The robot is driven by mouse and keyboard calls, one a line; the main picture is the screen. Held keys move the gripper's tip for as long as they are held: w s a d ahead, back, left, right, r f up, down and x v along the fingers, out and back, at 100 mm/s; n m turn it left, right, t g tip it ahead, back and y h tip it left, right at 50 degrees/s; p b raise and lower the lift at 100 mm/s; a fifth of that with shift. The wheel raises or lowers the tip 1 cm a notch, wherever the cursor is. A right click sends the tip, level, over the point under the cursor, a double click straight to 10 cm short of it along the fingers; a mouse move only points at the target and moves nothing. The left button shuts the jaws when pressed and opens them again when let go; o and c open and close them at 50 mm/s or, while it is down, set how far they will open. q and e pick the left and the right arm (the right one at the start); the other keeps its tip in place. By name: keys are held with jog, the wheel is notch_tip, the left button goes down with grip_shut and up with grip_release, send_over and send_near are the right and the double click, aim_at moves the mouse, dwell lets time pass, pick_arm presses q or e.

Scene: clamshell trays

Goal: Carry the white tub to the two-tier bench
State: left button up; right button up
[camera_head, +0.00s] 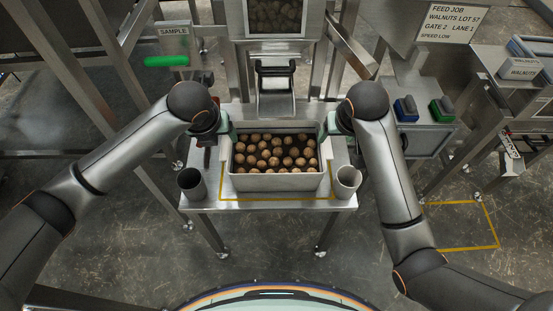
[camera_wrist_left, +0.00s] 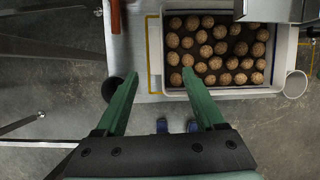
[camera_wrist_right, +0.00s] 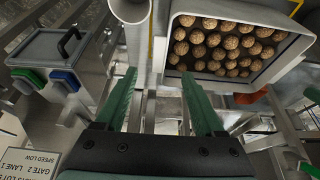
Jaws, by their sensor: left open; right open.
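The white tub (camera_head: 277,183), filled with walnuts, stands upright on a steel table (camera_head: 270,203) inside a yellow outline. My left gripper (camera_head: 224,128) is open at the tub's far left corner. In the left wrist view the tub's side wall (camera_wrist_left: 163,60) shows beyond and between the spread green fingers (camera_wrist_left: 160,76). My right gripper (camera_head: 328,129) is open at the far right corner. In the right wrist view the tub (camera_wrist_right: 250,82) lies ahead of its spread fingers (camera_wrist_right: 160,74). Contact cannot be told. A steel bench-like stand (camera_head: 480,125) is at the right; its tiers are unclear.
A dark cup (camera_head: 191,184) and a pale cup (camera_head: 347,181) stand on the table either side of the tub. A chute (camera_head: 276,95) stands close behind it. A control box with blue and green switches (camera_head: 425,141) is at the right. The floor in front is clear.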

aim_at(226, 146)
pick_arm(q)
jog(key=shift+w+a+r+m, duration=0.15)
jog(key=shift+w+a+m, duration=0.1)
jog(key=shift+w+m, duration=0.05)
pick_arm(e)
jog(key=shift+w+a+r, duration=0.1)
jog(key=shift+w+r, duration=0.15)
pick_arm(q)
jog(key=x, duration=1.2)
jog(key=shift+w, duration=0.15)
pick_arm(e)
jog(key=x, duration=1.2)
jog(key=shift+w+f, duration=0.15)
jog(key=shift+f, duration=0.1)
pick_arm(q)
jog(key=shift+c, duration=0.3)
pick_arm(e)
jog(key=shift+c, duration=0.3)
pick_arm(q)
grip_shut()
pick_arm(e)
grip_shut()
